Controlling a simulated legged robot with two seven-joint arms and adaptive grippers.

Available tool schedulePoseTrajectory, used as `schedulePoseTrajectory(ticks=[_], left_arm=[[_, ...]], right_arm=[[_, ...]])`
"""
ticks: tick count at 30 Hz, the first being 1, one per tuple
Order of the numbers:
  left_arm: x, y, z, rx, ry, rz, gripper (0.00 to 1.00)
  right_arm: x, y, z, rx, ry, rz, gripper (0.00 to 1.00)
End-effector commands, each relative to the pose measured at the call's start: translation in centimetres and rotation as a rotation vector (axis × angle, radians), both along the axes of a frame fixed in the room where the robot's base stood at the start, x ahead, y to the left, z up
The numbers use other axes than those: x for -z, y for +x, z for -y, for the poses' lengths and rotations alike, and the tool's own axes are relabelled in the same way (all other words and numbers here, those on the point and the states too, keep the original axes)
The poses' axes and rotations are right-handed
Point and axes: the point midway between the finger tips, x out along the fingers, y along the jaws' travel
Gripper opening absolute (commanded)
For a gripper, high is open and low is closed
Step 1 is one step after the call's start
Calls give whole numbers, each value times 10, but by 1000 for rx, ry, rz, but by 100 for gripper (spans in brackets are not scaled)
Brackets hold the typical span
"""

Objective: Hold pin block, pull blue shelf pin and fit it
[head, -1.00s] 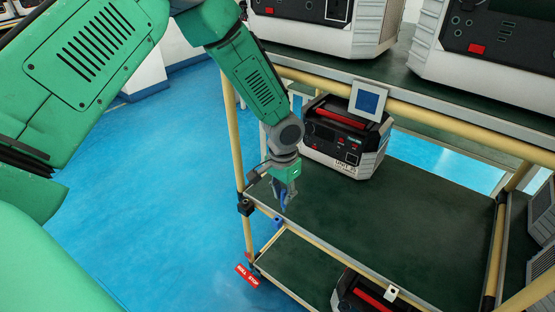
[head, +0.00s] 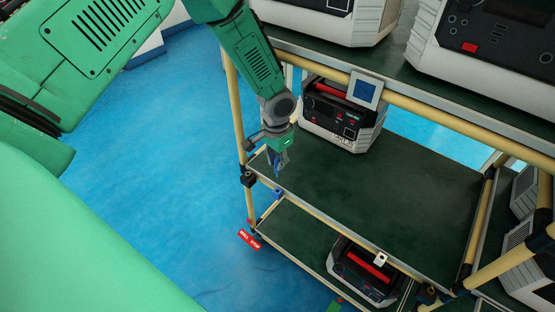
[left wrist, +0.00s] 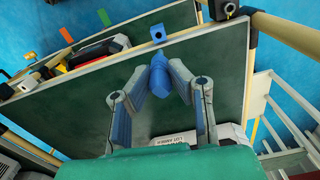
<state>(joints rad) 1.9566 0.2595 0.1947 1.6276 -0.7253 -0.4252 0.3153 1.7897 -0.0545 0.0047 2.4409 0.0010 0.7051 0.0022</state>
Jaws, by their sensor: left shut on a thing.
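My left gripper (head: 279,166) hangs above the front left corner of the rack's middle shelf. It is shut on the blue shelf pin (left wrist: 158,78), which sits between its two fingertips in the left wrist view. In the head view the pin is a small blue spot at the fingertips. A blue pin block (head: 279,193) with a hole sits on the shelf's front edge, just below the gripper. It also shows in the left wrist view (left wrist: 158,34), just beyond the pin and apart from it. My right gripper is not in view.
The green middle shelf (head: 370,205) is mostly bare, with a power unit (head: 343,115) at its back. A second unit (head: 362,272) stands on the lower shelf. A yellow post (head: 234,110) rises left of the gripper. A white block (head: 380,259) sits on the front rail.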

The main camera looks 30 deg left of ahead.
Motion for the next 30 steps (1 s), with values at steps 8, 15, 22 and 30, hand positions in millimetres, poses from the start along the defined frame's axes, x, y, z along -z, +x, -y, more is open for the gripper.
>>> schedulePoseTrajectory(ticks=[8,15,22,30], left_arm=[[25,0,1,0,1,-2,0],[48,0,0,0,0,-1,0],[58,0,0,0,0,-1,0],[57,0,0,0,0,-1,8]], right_arm=[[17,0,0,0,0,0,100],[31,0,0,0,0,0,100],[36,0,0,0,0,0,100],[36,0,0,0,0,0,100]])
